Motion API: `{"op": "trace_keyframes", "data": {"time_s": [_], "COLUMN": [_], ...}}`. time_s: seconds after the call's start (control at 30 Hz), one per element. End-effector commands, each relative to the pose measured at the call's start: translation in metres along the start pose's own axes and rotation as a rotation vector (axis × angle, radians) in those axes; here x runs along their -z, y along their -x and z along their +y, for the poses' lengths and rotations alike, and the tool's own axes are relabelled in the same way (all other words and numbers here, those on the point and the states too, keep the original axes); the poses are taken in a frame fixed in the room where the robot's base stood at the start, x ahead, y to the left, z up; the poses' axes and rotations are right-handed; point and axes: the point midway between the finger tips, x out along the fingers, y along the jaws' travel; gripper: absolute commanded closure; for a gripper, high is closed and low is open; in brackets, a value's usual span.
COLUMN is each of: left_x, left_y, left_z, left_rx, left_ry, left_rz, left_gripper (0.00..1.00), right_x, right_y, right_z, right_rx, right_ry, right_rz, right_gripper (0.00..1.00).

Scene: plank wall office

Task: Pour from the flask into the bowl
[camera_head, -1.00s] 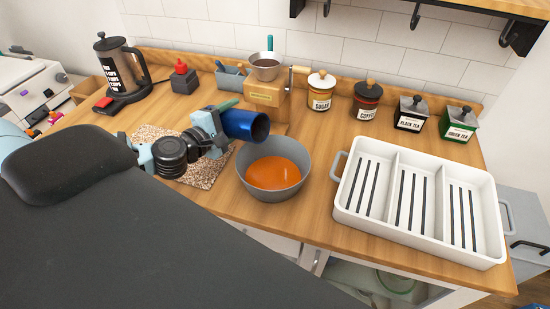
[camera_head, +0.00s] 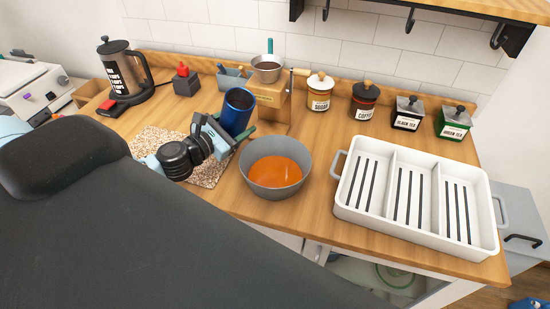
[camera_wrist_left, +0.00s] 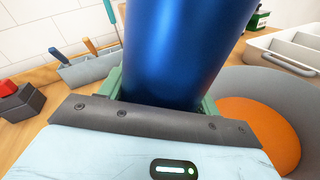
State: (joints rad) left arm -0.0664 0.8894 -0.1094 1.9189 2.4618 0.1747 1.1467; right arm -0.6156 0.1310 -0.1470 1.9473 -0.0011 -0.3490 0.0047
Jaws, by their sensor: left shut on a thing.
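A blue flask (camera_head: 237,112) is held by my left gripper (camera_head: 236,130) in the head view, nearly upright with a slight tilt and its open mouth up. The flask (camera_wrist_left: 183,50) fills the middle of the left wrist view between the green fingers. A grey bowl (camera_head: 275,188) stands on the counter to the right of the gripper, with orange liquid (camera_head: 276,176) in it. The bowl (camera_wrist_left: 290,92) also shows at the right of the left wrist view. The flask is up and left of the bowl, apart from it. My right gripper is not in view.
A white divided tray (camera_head: 345,205) stands right of the bowl. Several labelled jars, including a sugar jar (camera_head: 320,95), line the back. A wooden stand (camera_head: 270,102) with a metal pan (camera_head: 267,70) is behind the flask. A speckled mat (camera_head: 155,142) lies under the arm.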

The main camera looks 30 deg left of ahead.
Motion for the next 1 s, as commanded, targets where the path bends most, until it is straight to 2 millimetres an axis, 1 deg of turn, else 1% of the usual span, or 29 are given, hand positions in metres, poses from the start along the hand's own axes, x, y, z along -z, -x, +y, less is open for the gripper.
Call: {"op": "trace_keyframes", "data": {"time_s": [0.03, 0.1, 0.2, 0.4, 0.6, 0.83, 1.0], "left_x": [0.004, -0.005, -0.012, -0.028, -0.034, -0.037, -0.055], "left_y": [0.000, 0.000, 0.001, 0.001, 0.002, 0.002, 0.003], "left_z": [0.000, 0.004, 0.008, 0.013, 0.016, 0.017, 0.024], "left_rx": [-0.004, -0.001, -0.001, 0.000, 0.000, 0.000, 0.002], "left_ry": [0.037, 0.110, 0.210, 0.317, 0.366, 0.372, 0.367], "left_rz": [-0.006, -0.020, -0.033, -0.046, -0.053, -0.054, -0.055], "left_gripper": [0.72, 0.72, 0.72, 0.72, 0.72, 0.72, 0.72], "right_x": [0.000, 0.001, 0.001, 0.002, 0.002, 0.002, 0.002], "right_y": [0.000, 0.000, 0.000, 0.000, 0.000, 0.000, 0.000], "right_z": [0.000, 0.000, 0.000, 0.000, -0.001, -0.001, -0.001], "right_rx": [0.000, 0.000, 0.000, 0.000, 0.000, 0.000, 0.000], "right_ry": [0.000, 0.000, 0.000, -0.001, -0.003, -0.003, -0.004], "right_rz": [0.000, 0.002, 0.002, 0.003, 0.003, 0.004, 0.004], "right_gripper": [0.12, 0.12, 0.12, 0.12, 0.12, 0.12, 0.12]}}
